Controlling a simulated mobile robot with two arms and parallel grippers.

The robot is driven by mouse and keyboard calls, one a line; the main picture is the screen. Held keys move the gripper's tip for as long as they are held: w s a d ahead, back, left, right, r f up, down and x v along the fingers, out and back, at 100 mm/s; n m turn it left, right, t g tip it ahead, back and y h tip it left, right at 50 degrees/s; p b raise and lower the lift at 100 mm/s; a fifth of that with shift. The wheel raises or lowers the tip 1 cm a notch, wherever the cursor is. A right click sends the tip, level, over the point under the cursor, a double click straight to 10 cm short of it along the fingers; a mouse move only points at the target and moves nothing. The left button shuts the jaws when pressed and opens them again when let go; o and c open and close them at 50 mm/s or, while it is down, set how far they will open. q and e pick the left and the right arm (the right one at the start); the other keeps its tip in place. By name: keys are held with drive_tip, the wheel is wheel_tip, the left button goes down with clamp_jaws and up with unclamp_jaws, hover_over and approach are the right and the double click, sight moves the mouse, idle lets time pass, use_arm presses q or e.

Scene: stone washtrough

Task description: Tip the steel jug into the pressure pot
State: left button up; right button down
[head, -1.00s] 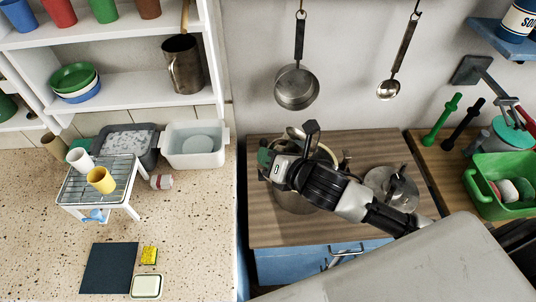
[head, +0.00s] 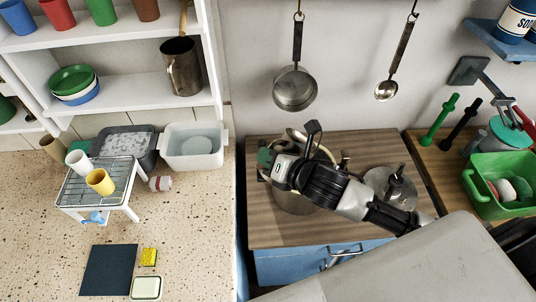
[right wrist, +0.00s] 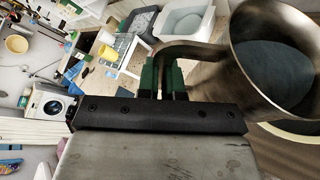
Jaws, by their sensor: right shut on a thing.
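My right gripper (head: 266,158) is above the pressure pot (head: 292,203) on the wooden worktop and hides much of it. In the right wrist view its green fingertips (right wrist: 162,80) are shut on the handle of the steel jug (right wrist: 245,75). The jug's wide mouth faces the camera and a dark grey-blue surface shows inside. In the head view only a small metal part of the jug (head: 296,134) shows behind the gripper. A steel lid (head: 391,187) with a dark knob lies right of the pot. My left gripper is not in view.
A pan (head: 295,90) and a ladle (head: 387,90) hang on the wall behind. A green basin (head: 500,200) stands on the right counter. On the left are a wire rack (head: 98,182) with cups and a white tub (head: 193,147). The front strip of the worktop (head: 300,233) is clear.

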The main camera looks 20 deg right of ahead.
drive_tip(key=shift+w+d+r+m+y+p, duration=0.1)
drive_tip(key=shift+d+r+m+y+p, duration=0.15)
drive_tip(key=shift+d+m, duration=0.35)
drive_tip(key=shift+w+d+r+m+y+p, duration=0.15)
drive_tip(key=shift+d+r+m+y, duration=0.2)
drive_tip(key=shift+d+m, duration=0.25)
idle(5.5)
